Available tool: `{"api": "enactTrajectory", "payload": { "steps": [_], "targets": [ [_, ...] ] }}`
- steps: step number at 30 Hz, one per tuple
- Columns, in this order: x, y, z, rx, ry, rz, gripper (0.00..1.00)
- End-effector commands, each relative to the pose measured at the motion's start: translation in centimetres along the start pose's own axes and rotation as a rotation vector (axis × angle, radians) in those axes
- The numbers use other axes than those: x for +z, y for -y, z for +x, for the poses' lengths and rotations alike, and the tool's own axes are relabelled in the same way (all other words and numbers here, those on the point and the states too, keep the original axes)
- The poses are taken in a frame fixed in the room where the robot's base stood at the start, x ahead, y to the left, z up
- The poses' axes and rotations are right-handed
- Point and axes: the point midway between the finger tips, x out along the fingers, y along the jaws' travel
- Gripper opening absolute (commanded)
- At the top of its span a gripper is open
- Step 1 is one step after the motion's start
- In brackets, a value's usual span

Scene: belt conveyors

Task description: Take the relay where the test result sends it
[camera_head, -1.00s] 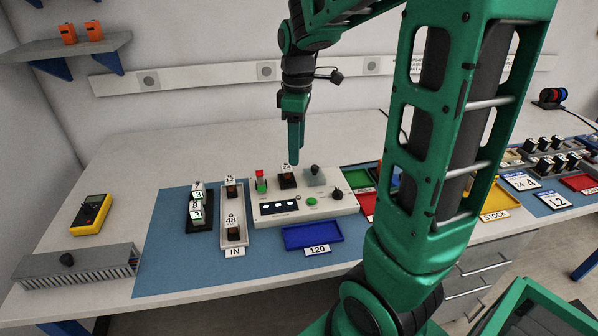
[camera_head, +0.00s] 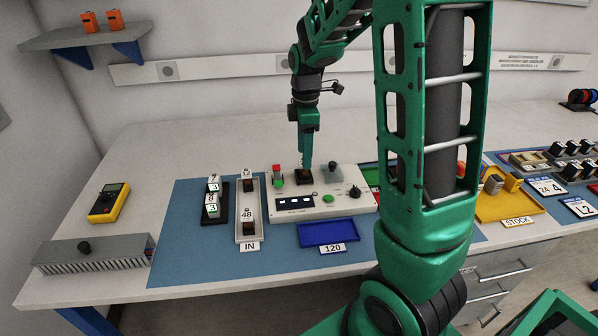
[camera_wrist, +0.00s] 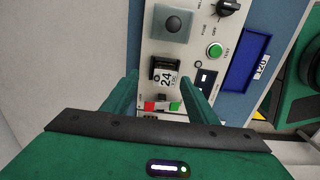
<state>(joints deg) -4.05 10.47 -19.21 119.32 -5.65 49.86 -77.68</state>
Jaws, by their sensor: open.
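A dark relay labelled 24 (camera_wrist: 165,76) sits in the socket of the white tester (camera_head: 352,204); the relay also shows in the head view (camera_head: 304,178). My gripper (camera_head: 305,164) is just above it, pointing down. In the wrist view the open fingers (camera_wrist: 160,90) are on either side of the relay's near end, with nothing gripped. A blue tray labelled 120 (camera_head: 312,241) lies in front of the tester. A green tray (camera_head: 370,172) is partly hidden behind my arm.
The IN tray (camera_head: 249,238) holds relays marked 12 and 48. A black rack (camera_head: 216,217) with relays stands left of it. A yellow STOCK tray (camera_head: 490,212) is at right. A yellow meter (camera_head: 110,202) lies at left.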

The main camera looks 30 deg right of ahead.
Motion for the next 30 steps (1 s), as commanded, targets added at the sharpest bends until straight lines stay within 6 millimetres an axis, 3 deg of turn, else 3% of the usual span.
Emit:
{"api": "enactTrajectory", "payload": {
  "steps": [9, 18, 24, 30],
  "targets": [
    [-0.4, 0.6, 4.0, -0.003, 0.001, -0.001, 0.53],
    [-0.4, 0.5, 4.4, -0.001, 0.000, -0.002, 0.53],
    [-0.5, 0.5, 4.4, -0.001, 0.000, -0.002, 0.09],
    [-0.5, 0.4, 4.4, 0.002, 0.000, -0.001, 0.09]
  ]
}}
